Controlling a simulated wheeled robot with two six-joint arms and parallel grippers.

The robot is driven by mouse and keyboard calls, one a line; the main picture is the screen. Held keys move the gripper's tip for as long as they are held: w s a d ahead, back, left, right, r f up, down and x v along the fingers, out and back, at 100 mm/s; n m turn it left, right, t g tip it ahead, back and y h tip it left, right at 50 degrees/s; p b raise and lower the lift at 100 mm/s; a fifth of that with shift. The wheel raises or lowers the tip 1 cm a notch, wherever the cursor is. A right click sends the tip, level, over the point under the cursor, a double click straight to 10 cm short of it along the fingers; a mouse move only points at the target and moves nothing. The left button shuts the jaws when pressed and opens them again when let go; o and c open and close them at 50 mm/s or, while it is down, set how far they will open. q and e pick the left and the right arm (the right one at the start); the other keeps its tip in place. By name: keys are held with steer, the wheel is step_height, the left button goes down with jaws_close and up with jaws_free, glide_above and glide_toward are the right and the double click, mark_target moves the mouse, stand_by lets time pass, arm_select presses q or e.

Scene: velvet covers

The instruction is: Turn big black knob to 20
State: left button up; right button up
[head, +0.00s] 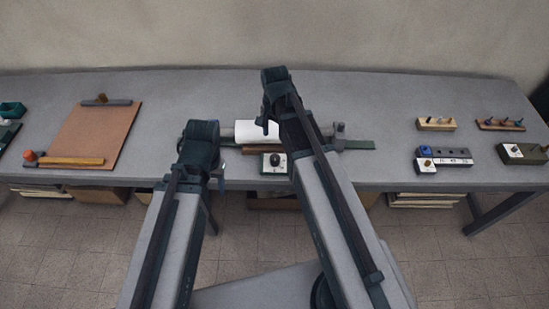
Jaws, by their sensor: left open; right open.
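A black knob (274,159) sits on a small box with a pale top plate (267,169) near the front edge of the table, at the middle. Marks on the plate are too small to read. My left gripper (217,178) is open, left of the box and apart from it. My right gripper (266,117) is open and empty, above and beyond the knob in the picture, over a white roll. My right arm passes close to the box's right side and may hide part of it.
The white roll (245,131) lies behind the knob box. A brown board (95,137) lies at left. Blocks with pegs (436,124) and a box with a blue knob (425,150) stand at right. The grey table (385,95) has free room at the back right.

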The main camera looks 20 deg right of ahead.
mark_target(275, 157)
step_height(275, 157, down, 12)
steer(key=b, duration=1.1)
steer(key=shift+r, duration=0.1)
steer(key=shift+c, duration=0.3)
jaws_close()
